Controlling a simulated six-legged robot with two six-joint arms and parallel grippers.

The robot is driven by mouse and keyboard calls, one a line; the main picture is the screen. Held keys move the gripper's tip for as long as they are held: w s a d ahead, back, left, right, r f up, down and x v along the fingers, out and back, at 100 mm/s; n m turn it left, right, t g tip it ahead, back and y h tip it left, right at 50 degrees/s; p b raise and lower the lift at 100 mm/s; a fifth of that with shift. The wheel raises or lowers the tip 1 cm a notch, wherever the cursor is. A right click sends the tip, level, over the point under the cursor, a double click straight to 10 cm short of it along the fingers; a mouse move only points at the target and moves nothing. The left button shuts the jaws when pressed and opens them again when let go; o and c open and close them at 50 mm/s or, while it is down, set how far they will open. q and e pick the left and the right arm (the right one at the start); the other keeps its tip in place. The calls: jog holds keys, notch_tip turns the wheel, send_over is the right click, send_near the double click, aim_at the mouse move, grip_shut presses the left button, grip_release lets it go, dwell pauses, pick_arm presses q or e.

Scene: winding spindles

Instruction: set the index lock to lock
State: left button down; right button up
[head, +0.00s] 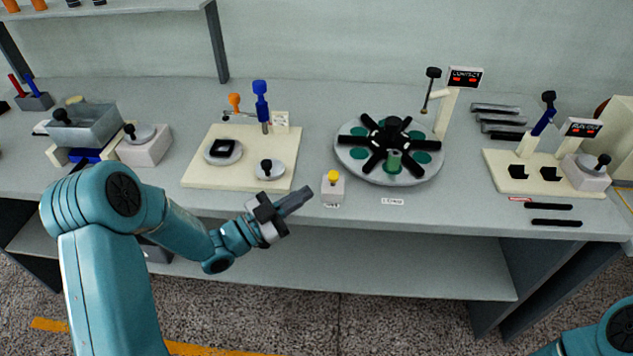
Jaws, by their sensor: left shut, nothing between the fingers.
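A small pale block with a yellow knob (333,177) stands at the bench's front edge, just left of a round indexing table (350,166) with black radial arms. It looks like the index lock, but its small label is too small to read, and I cannot tell its setting. My left gripper (308,190) is shut and empty. Its fingertips point right toward the block, a little left of it, with a small gap in the picture. My right gripper is out of view; only part of that arm shows at the lower right.
A cream board (205,178) with round knobs and orange and blue handled tools lies left of the block. A post with a red-lit display (465,77) stands behind the round table. Another cream board (500,183) with a display is at right. The bench front near the block is clear.

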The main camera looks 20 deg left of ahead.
aim_at(333, 176)
pick_arm(q)
jog(key=shift+p+x, duration=0.4)
jog(key=shift+x, duration=1.85)
jog(key=shift+w+r+n+g+y+p, duration=0.15)
jog(key=shift+r+n+g+y+p, duration=0.15)
jog(key=shift+n, duration=0.3)
jog(key=shift+w+a+r+n+g+y+p, duration=0.15)
jog(key=shift+w+r+n+g+y+p, duration=0.3)
jog(key=shift+n+p, duration=0.5)
jog(key=n+p, duration=0.1)
jog(key=w+n+g+y+p, duration=0.1)
jog(key=shift+a+r+p, duration=0.15)
jog(key=shift+r+p, duration=0.2)
jog(key=shift+r, duration=0.05)
jog(key=shift+f, duration=0.35)
